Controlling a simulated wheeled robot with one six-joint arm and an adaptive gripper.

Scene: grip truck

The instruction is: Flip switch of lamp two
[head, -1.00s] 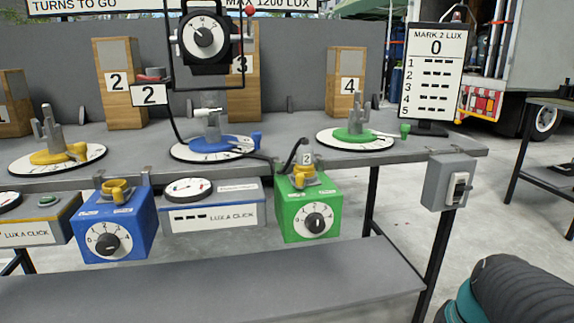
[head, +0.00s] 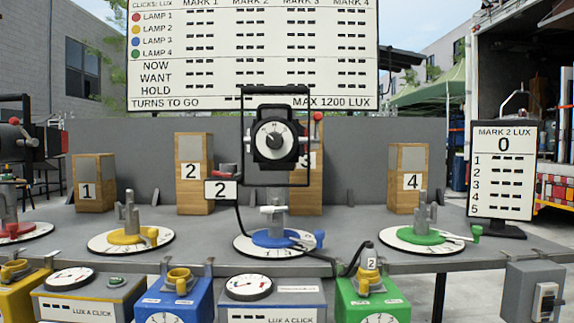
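A black lamp (head: 274,138) with a dial on its face hangs in a square frame on the blue-based stand (head: 273,238) at the table's middle. A tag reading 2 (head: 222,190) is beside it, with a red-topped part (head: 224,170) just above. I cannot tell whether that part is a switch. A black cable runs from the tag to a plug marked 2 (head: 371,262) on the green box (head: 370,295). A grey box with a switch (head: 546,302) is at the lower right, its bottom cut off. My gripper is not in view.
The board (head: 250,50) lists lamps 1 to 4 as red, yellow, blue and green. The yellow stand (head: 130,237) and green stand (head: 421,235) flank the lamp. A MARK 2 LUX sign (head: 503,170) reads 0. Blue box (head: 178,300) and click boxes line the front edge.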

